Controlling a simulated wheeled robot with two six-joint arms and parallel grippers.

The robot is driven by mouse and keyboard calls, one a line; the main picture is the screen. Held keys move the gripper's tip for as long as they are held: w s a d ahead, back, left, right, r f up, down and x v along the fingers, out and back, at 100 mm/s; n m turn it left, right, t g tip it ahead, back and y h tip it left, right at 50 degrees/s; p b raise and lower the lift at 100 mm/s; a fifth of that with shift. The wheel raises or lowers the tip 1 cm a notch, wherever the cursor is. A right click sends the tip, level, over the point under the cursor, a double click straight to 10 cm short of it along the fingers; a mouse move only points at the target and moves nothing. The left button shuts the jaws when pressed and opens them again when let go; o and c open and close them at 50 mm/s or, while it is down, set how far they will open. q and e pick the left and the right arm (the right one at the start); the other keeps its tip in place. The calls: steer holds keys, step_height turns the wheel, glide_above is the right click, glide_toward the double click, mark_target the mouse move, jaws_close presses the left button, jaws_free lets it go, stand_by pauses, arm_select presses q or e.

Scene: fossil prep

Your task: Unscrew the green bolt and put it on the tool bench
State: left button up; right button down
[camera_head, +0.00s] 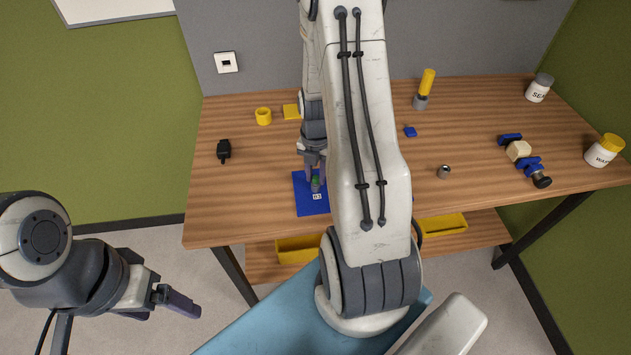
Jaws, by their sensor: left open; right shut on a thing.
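The green bolt (316,181) shows as a small green patch between the fingers of my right gripper (314,176). That gripper is shut on it, pointing down over a blue pad (308,206) with a small white label. I cannot tell whether the bolt touches the pad. My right arm hides part of the pad and the middle of the bench. The wooden tool bench (240,200) spans the view. My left gripper (182,302) is open and empty, off the bench's front left, over the floor.
A black item (223,150), a yellow ring (263,116) and a yellow block (291,111) lie at left. A yellow-handled tool (426,84), a small blue piece (410,132), a metal nut (444,172), a blue clamp-like item (528,163) and two jars (603,151) stand at right.

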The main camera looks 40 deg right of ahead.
mark_target(316, 177)
steer(key=shift+w+r, duration=0.1)
steer(key=shift+r, duration=0.15)
stand_by(0.6)
steer(key=shift+r+p, duration=0.45)
steer(key=shift+p, duration=0.25)
steer(key=shift+r, duration=0.15)
steer(key=shift+r+p, duration=1.7)
steer(key=shift+r, duration=0.15)
